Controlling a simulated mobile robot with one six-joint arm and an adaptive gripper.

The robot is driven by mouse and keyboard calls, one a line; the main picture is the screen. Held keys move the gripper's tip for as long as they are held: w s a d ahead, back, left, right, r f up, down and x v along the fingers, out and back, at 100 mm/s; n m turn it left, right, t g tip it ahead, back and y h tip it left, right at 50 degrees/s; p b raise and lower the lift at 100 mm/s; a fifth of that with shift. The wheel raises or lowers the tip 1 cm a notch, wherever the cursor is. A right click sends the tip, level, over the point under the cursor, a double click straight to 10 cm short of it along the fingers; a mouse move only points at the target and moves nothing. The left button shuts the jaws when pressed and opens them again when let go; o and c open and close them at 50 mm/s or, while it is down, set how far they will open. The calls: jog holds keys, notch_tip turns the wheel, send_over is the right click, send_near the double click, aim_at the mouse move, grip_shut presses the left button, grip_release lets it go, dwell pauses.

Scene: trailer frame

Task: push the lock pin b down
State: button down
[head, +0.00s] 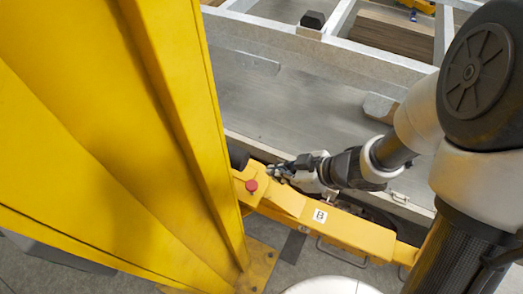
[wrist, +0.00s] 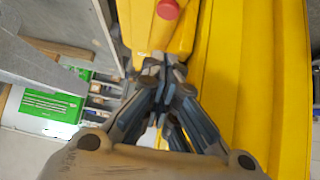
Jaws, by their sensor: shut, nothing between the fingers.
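The lock pin b shows as a red round knob (head: 251,186) on a yellow beam (head: 345,228) that carries a white label with the letter B (head: 320,216). My gripper (head: 277,171) is just right of the red knob in the head view, apart from it, with its fingers pointing left. In the wrist view the red knob (wrist: 167,9) is at the top edge, beyond the fingertips. My gripper (wrist: 160,68) is shut there, with its tips together and nothing between them. How far the knob stands out of the beam is hard to tell.
A large yellow upright (head: 130,120) stands close on the left of the knob. A grey metal frame (head: 300,42) lies behind the beam. Thin metal handles (head: 340,254) stick out below the beam. A green and white panel (wrist: 50,107) shows at left in the wrist view.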

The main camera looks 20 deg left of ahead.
jog(key=shift+s+a, duration=0.1)
jog(key=b, duration=0.4)
send_over(253, 186)
jog(key=d, duration=0.1)
jog(key=f, duration=0.7)
jog(key=shift+s, duration=0.2)
jog(key=shift+a+f, duration=0.25)
jog(key=shift+f, duration=1)
jog(key=shift+w+f+b, duration=0.15)
jog(key=shift+f+b, duration=0.25)
jog(key=shift+f, duration=0.35)
notch_tip(253, 186, down, 4)
jog(key=shift+r+b, duration=0.1)
jog(key=shift+b, duration=1.15)
jog(key=shift+d+r, duration=0.1)
jog(key=shift+r, duration=0.1)
